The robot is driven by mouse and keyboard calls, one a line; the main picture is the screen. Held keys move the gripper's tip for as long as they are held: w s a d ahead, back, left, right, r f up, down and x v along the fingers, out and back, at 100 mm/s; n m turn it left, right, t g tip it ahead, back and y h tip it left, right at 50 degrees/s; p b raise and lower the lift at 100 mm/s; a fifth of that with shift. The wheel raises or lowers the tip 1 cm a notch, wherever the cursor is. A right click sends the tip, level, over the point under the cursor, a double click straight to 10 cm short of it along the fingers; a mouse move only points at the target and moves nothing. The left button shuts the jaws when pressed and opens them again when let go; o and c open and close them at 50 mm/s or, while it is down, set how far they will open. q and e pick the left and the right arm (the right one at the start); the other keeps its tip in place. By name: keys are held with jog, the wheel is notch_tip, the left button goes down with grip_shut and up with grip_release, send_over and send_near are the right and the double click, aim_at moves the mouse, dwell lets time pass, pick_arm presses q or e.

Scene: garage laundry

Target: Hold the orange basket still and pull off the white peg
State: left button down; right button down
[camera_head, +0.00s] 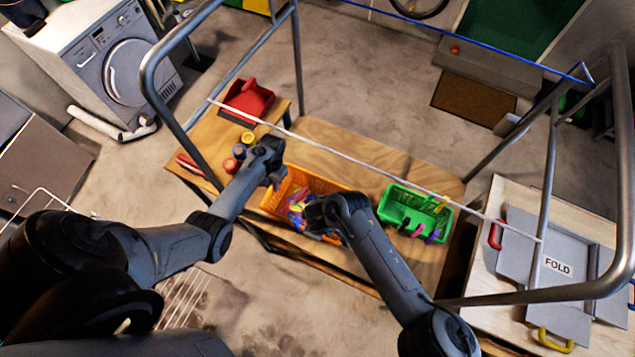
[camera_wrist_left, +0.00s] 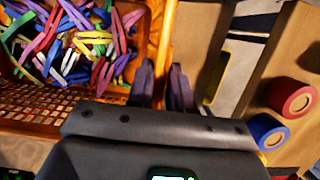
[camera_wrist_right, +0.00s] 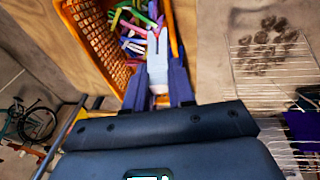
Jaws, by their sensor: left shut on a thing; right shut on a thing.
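The orange basket (camera_head: 272,201) stands on the wooden table, full of coloured pegs. My left gripper (camera_head: 276,176) is shut on the basket's rim at its left end. In the left wrist view the rim (camera_wrist_left: 168,35) runs between the gripper's fingers (camera_wrist_left: 163,88). My right gripper (camera_head: 318,222) is at the basket's near side, its fingertips mostly hidden in the head view. In the right wrist view its fingers (camera_wrist_right: 158,88) are shut on the white peg (camera_wrist_right: 157,58), beside the orange rim. I cannot tell whether the peg still grips the rim.
A green basket (camera_head: 416,208) with a few pegs stands to the right on the table. A red container (camera_head: 248,98) and several coloured round pots (camera_head: 240,151) are at the left. A white line (camera_head: 360,160) crosses above the table between metal frames.

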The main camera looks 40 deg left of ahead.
pick_arm(q)
jog(key=c, duration=0.9)
grip_release()
jog(key=shift+c, duration=0.2)
jog(key=shift+r, duration=0.1)
